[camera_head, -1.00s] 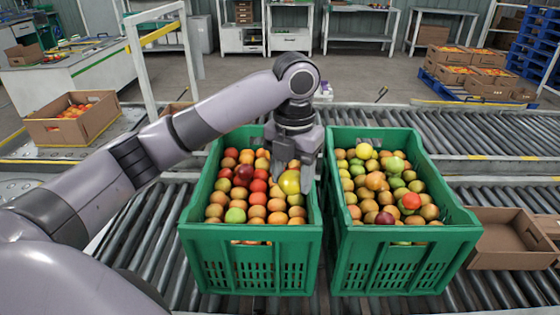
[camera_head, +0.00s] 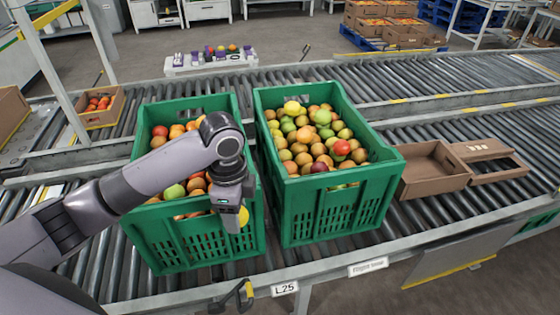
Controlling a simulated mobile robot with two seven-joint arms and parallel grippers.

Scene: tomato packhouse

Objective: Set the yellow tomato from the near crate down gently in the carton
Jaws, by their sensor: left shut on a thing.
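My left gripper (camera_head: 239,207) is shut on the yellow tomato (camera_head: 244,216), which shows partly below and beside the fingers. In the picture the tomato is in front of the near right part of the left green crate (camera_head: 190,243); its exact height above the rim is hard to judge. The left crate holds red, orange and green tomatoes, partly hidden by my arm. An open brown carton (camera_head: 425,185) stands on the rollers to the right of both crates, and its visible inside looks empty. My right gripper is not in view.
A second green crate (camera_head: 335,212) full of mixed tomatoes stands between the left crate and the carton. A brown flap or tray (camera_head: 512,170) lies against the carton's right side. A small carton of red tomatoes (camera_head: 104,117) stands at the left. Rollers are bare behind the carton.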

